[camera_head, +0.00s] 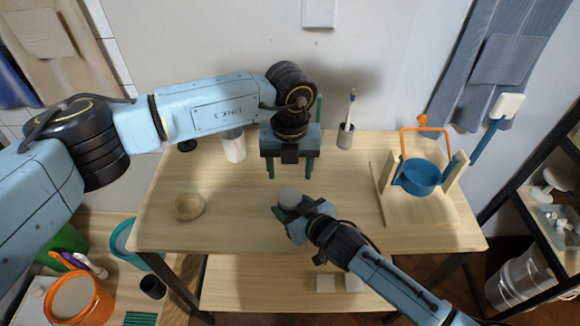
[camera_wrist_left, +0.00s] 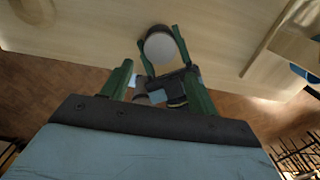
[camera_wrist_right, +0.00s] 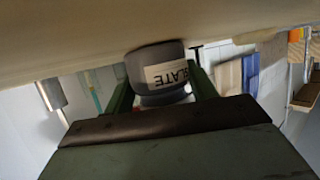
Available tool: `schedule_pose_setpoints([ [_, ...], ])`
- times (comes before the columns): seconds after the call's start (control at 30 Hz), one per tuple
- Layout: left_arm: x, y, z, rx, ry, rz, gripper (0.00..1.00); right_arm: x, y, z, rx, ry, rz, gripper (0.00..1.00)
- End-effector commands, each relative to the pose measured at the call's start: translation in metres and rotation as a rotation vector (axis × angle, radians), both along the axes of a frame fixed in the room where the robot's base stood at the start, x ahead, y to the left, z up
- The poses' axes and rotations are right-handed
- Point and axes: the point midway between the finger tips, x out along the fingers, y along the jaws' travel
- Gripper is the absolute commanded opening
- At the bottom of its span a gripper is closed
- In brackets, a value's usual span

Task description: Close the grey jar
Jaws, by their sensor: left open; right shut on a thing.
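The grey jar (camera_wrist_right: 155,70) carries a label reading SLATE, upside down in the right wrist view. My right gripper (camera_head: 293,210) is shut on it, green fingers on either side. The jar's round, pale grey top shows in the head view (camera_head: 290,197) and in the left wrist view (camera_wrist_left: 160,47). I cannot tell whether that top is a lid or the jar's contents. My left gripper (camera_head: 290,172) is open and empty, pointing down behind the jar in the head view, apart from it. A small dark round piece (camera_head: 187,145) lies at the table's back left; I cannot tell what it is.
The wooden table (camera_head: 240,225) holds a white container (camera_head: 233,146), a shallow bowl (camera_head: 188,207), a grey cup with a brush (camera_head: 345,135) and a blue pot on a wooden stand (camera_head: 420,178). An orange bucket (camera_head: 78,300) stands at lower left. The table's front middle is mostly clear.

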Motion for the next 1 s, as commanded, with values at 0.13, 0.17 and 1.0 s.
schedule_pose_setpoints([
  [0.13,0.0,0.0,-0.001,0.0,0.0,0.002,0.6,0.0,0.0,0.001,0.001,-0.002,0.0,0.0],
  [0.17,0.0,0.0,-0.001,0.0,0.0,0.002,0.6,0.0,0.0,0.001,0.001,-0.002,0.0,0.0],
  [1.0,0.0,0.0,-0.081,0.0,-0.001,0.003,0.6,0.0,0.0,0.001,0.002,-0.002,0.0,0.0],
])
